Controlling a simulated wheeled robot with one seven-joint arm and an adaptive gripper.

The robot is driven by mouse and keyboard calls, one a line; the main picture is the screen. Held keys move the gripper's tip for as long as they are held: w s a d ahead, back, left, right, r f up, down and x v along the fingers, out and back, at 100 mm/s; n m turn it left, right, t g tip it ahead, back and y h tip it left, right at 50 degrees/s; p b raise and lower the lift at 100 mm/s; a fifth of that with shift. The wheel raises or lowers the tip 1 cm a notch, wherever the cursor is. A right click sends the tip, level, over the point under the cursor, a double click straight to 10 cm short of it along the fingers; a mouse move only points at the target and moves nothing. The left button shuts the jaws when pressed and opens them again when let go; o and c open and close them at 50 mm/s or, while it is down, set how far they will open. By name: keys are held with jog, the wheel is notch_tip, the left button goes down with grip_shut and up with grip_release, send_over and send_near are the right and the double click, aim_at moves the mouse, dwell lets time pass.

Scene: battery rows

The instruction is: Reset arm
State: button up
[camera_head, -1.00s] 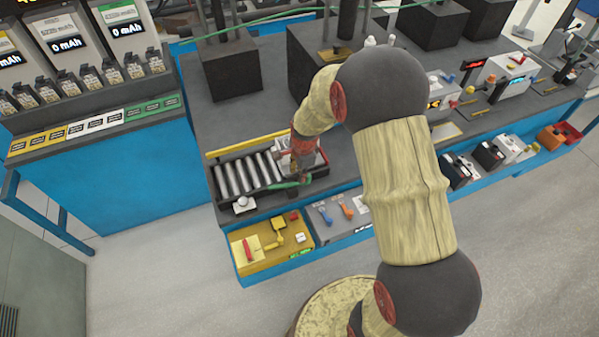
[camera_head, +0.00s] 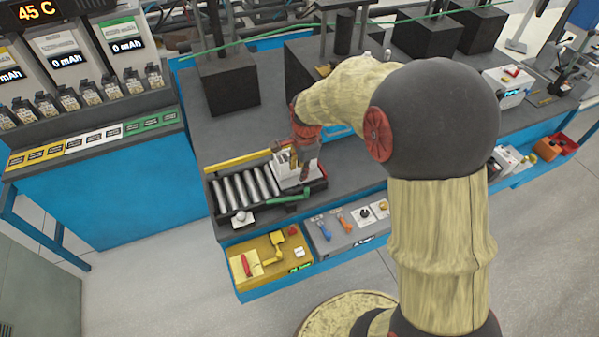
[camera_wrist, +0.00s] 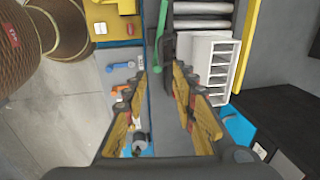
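My gripper (camera_head: 304,160) hangs over the right end of the roller tray (camera_head: 213,193). In the wrist view my gripper (camera_wrist: 162,72) shows two yellow-padded fingers spread apart with nothing between them. A white slotted box (camera_head: 290,180) sits at the right end of the rollers, partly hidden behind my gripper. It also shows in the wrist view (camera_wrist: 212,62), to the right of the fingers and apart from them.
A yellow panel (camera_head: 262,268) and a grey panel with knobs (camera_head: 345,232) line the bench front. Black blocks (camera_head: 230,85) stand behind the tray. A charger station (camera_head: 75,80) is at left. The floor (camera_head: 165,270) in front is clear.

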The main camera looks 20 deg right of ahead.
dwell(0.5)
jog(key=s+a+r+n+t+b, duration=0.1)
jog(key=s+a+r+n+b, duration=0.1)
jog(key=s+n, duration=0.4)
jog(key=s+a+r+n+t+b, duration=0.1)
jog(key=s+r+n+b, duration=0.3)
jog(key=s, duration=0.6)
jog(key=s+a+r+n+t+b, duration=0.1)
jog(key=s+a+r+n+b, duration=0.2)
jog(key=s+n, duration=0.5)
jog(key=shift+a+r+t, duration=0.3)
jog(key=shift+a+r, duration=0.25)
jog(key=shift+r, duration=0.3)
jog(key=shift+c, duration=0.2)
